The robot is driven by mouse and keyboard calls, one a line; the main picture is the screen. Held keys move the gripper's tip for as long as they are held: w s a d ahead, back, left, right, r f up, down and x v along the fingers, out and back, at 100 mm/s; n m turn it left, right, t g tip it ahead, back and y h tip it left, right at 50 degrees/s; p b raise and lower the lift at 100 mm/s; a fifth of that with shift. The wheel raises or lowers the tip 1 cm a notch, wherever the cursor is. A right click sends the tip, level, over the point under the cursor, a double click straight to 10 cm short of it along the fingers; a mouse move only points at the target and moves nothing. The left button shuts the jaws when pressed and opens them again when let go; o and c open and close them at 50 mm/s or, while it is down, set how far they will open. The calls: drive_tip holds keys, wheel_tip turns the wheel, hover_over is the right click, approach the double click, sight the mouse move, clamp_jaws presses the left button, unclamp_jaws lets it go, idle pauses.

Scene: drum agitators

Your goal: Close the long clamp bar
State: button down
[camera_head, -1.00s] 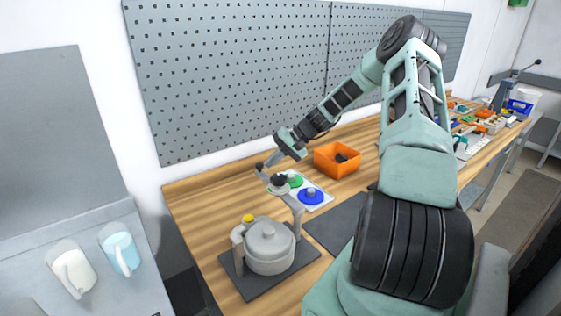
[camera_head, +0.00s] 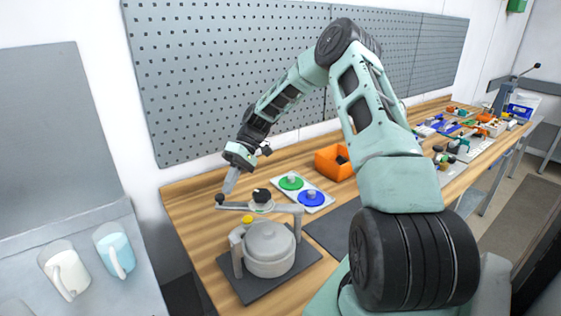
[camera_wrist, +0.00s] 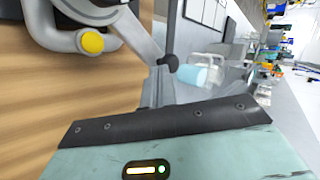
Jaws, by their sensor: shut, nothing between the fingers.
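The long clamp bar (camera_head: 236,206) is a grey bar with a dark ball at its left end and a black knob near its middle. In the head view it runs across above the round grey lidded drum (camera_head: 268,245), joined to a bent grey post at right. My gripper (camera_head: 229,185) is shut and empty. It points down just behind the bar's ball end; I cannot tell if they touch. In the wrist view the bar's dark ball (camera_wrist: 170,62) shows at the end of its grey arm, beside the yellow knob (camera_wrist: 93,42); the fingertips are not clear there.
The drum stands on a dark mat (camera_head: 245,287). A white plate (camera_head: 317,203) with green and blue discs lies behind it, and an orange bin (camera_head: 333,165) farther back. A pegboard (camera_head: 220,80) rises behind. Two jugs (camera_head: 118,250) stand at left.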

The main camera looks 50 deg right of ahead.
drive_tip(key=s+a+n+g+h+p, duration=0.1)
drive_tip(key=s+a+n+g+h, duration=0.2)
drive_tip(key=s+a+n+g, duration=0.2)
drive_tip(key=shift+s+a+n+g, duration=0.3)
drive_tip(key=shift+s+a+n, duration=1.2)
drive_tip(key=shift+s+a, duration=0.75)
drive_tip(key=shift+s+d+f, duration=0.1)
drive_tip(key=shift+s+d, duration=0.05)
drive_tip(key=shift+s, duration=0.05)
